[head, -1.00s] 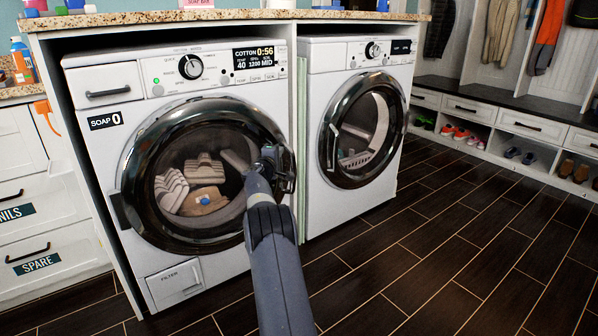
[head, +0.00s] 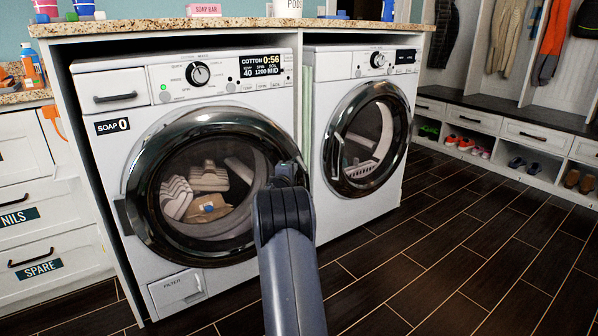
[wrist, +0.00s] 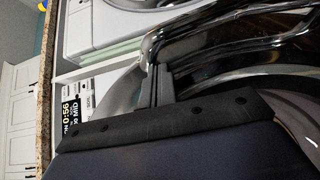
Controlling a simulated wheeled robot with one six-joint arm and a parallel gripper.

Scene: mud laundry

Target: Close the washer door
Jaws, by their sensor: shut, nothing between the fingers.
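The left washer (head: 250,103) is white and sits under the counter. Its round door (head: 150,172), with a dark, shiny rim, lies over the front opening, and a hinge shows at its left. I cannot tell whether it sits flush. Striped and tan laundry (head: 207,207) shows through the glass. My gripper (head: 285,172) is shut and empty at the door's right rim, with my forearm hiding part of that edge. In the wrist view my fingers (wrist: 155,88) are together beside the shiny rim (wrist: 195,50); contact is unclear.
A second machine (head: 312,100) with a round door stands to the right. The granite counter (head: 240,25) runs above both. White drawers (head: 30,235) are at left. A shoe bench (head: 480,120) stands at the back right. The dark tiled floor (head: 450,240) is clear.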

